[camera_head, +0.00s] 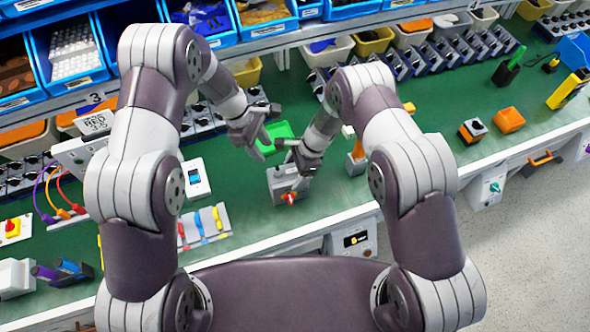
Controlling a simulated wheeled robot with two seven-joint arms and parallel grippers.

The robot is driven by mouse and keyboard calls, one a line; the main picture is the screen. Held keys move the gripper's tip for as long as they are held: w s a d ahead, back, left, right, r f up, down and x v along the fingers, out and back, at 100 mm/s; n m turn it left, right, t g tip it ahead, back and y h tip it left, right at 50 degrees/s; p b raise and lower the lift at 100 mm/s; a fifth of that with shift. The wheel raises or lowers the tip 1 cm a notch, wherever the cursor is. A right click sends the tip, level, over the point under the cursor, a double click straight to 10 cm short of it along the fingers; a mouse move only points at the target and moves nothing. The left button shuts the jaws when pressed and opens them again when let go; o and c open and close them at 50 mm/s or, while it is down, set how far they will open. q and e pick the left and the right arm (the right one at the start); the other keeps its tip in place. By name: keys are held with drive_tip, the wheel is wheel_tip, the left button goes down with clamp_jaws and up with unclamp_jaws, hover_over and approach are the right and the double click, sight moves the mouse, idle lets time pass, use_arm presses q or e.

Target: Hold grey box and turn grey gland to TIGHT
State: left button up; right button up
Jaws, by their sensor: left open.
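A small grey box (279,182) sits on the green bench top near its front edge. A small red-orange part (290,197) shows at its front; a grey gland and any TIGHT mark are too small to make out. My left gripper (264,134) is open and empty, above and slightly left of the box. My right gripper (289,158) is low at the box's upper right and covers part of it. Whether its fingers touch the box or are closed on it cannot be told.
A green tray (283,133) lies behind the grippers. An orange part (356,155) stands right of my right gripper. A rack with coloured handles (203,226) is at front left. Blue bins (65,50) line the back.

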sight(274, 170)
use_arm(q)
drive_tip(key=shift+o, duration=0.3)
drive_tip(key=d, duration=0.1)
drive_tip(key=s+d+h, duration=0.1)
drive_tip(key=shift+d+f+n, duration=0.2)
drive_tip(key=shift+d+n, duration=0.1)
drive_tip(key=shift+d, duration=0.05)
wheel_tip(274, 170, down, 9)
drive_tip(key=shift+r, duration=0.1)
clamp_jaws()
drive_tip(key=m+g, duration=0.1)
drive_tip(key=m, duration=0.2)
drive_tip(key=m+g+y, duration=0.1)
drive_tip(key=m, duration=0.1)
drive_tip(key=m+g+y, duration=0.1)
drive_tip(key=m, duration=0.2)
drive_tip(key=shift+o, duration=0.2)
unclamp_jaws()
drive_tip(key=shift+s+a, duration=0.1)
drive_tip(key=shift+s, duration=0.05)
